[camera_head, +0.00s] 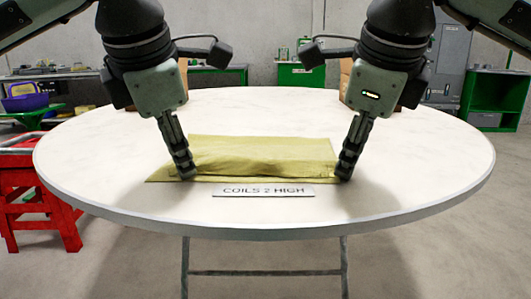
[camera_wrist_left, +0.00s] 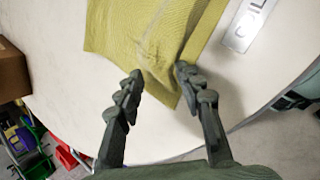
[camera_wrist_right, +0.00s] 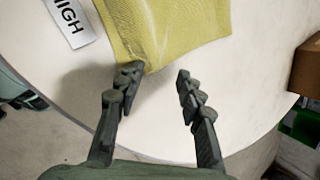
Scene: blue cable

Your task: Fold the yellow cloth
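The yellow cloth (camera_head: 262,150) lies on the white round table (camera_head: 265,113), with a raised, wrinkled ridge along its front part and a flat corner sticking out at front left. My left gripper (camera_head: 188,176) is at the cloth's front left; in the left wrist view its fingers (camera_wrist_left: 159,80) stand apart, with a cloth corner (camera_wrist_left: 166,84) between them. My right gripper (camera_head: 343,178) is at the front right corner. In the right wrist view its fingers (camera_wrist_right: 157,78) stand apart, and the cloth's edge (camera_wrist_right: 160,58) reaches in near the left finger.
A plate reading "COILS 2 HIGH" (camera_head: 263,190) lies just in front of the cloth. Cardboard boxes are at the back, partly behind my arms; one shows in the right wrist view (camera_wrist_right: 306,68). The table is clear to both sides. A red stool (camera_head: 38,195) stands at left.

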